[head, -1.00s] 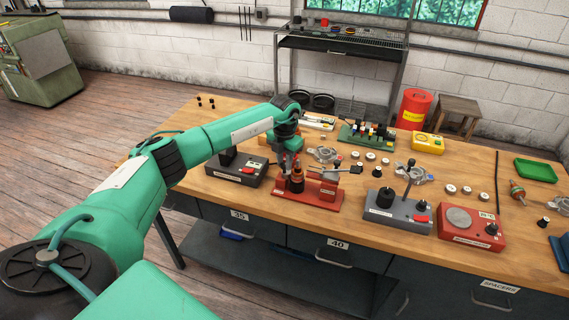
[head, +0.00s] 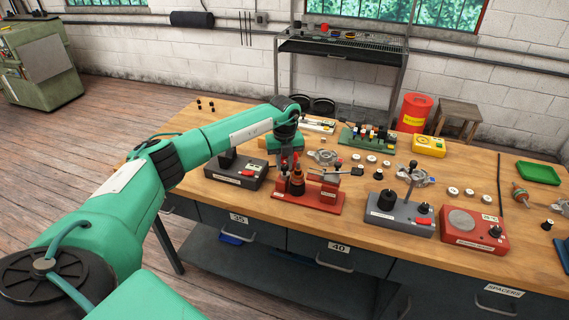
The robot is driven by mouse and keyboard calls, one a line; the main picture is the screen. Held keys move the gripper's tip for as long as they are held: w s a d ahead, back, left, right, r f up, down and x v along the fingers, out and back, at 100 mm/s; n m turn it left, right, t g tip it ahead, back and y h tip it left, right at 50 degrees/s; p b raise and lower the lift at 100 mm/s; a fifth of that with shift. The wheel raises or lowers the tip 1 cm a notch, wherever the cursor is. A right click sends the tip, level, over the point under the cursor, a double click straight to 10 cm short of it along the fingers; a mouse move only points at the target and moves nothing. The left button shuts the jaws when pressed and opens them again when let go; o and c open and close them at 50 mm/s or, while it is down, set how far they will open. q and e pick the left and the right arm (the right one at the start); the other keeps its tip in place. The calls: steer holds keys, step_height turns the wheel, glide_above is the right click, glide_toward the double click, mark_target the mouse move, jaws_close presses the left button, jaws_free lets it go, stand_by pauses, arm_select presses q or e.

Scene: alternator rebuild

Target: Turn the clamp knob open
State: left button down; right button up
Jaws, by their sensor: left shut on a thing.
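A red clamp fixture (head: 322,204) sits on the front part of the wooden bench, left of the bench's middle. It has a red base, upright red blocks and a metal bar on its right. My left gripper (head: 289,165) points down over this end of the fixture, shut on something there. The fingers are small and dark, and the clamp knob itself is hard to make out beneath them. My right gripper is out of view.
A black-and-grey box (head: 236,172) stands close left of the fixture, partly behind my arm. A grey lever unit (head: 398,218) and a red unit (head: 472,233) stand to the right. Several small rings and metal housings lie behind. The bench's front edge is close.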

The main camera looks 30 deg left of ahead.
mark_target(285, 166)
arm_select(q)
steer(key=shift+n, duration=0.6)
steer(key=shift+r, duration=0.1)
steer(key=c, duration=1.2)
jaws_free()
steer(key=shift+r+b, duration=0.3)
steer(key=shift+r, duration=0.2)
step_height(285, 166, up, 13)
steer(key=b, duration=0.3)
steer(key=shift+f, duration=0.15)
